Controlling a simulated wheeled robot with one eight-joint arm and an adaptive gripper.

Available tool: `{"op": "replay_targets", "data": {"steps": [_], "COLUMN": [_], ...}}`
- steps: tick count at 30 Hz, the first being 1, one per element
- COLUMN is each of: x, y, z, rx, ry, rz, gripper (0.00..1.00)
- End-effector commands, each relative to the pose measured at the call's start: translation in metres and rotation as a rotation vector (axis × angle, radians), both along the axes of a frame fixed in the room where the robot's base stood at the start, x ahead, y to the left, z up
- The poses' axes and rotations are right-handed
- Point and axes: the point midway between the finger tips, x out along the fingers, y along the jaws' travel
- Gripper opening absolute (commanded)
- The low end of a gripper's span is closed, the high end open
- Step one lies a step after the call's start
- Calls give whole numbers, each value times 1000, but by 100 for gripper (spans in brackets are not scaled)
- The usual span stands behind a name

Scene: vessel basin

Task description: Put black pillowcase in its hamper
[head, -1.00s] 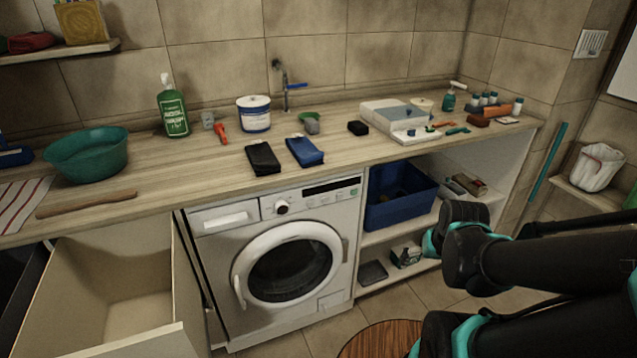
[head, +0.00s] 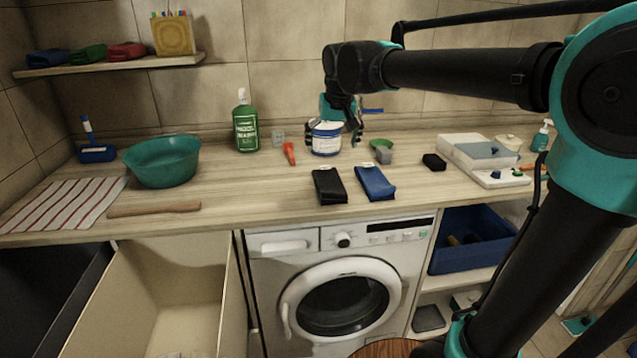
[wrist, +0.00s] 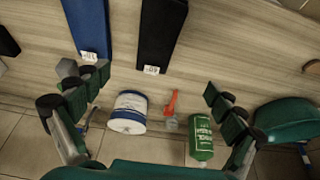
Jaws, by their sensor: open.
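The black pillowcase (head: 329,186) is a flat folded black cloth with a small white tag, lying on the wooden counter just left of a similar blue folded cloth (head: 375,183). In the wrist view the black pillowcase (wrist: 160,32) lies beyond the fingers, near top centre. My gripper (head: 341,121) is open and empty above the back of the counter, by the white tub, behind the black pillowcase. Its spread fingers also show in the wrist view (wrist: 155,95). Two open bins stand at lower left, a black one (head: 35,285) and a beige one (head: 160,262); which is the hamper is not marked.
A white tub (head: 326,139), a red-handled tool (head: 289,153) and a green bottle (head: 246,128) stand near my gripper. A teal basin (head: 163,160) and wooden stick (head: 154,209) are left. A washing machine (head: 345,290) is below. The shelf (head: 110,66) holds folded cloths.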

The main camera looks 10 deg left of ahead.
Motion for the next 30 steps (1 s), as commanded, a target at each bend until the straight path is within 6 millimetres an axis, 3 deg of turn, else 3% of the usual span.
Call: {"op": "replay_targets", "data": {"steps": [15, 24, 30], "x": [36, 45, 58], "y": [9, 11, 9], "z": [-90, -110, -136], "rx": [1, 0, 1], "ry": [0, 0, 0], "rz": [-2, -1, -3], "gripper": [95, 95, 95]}}
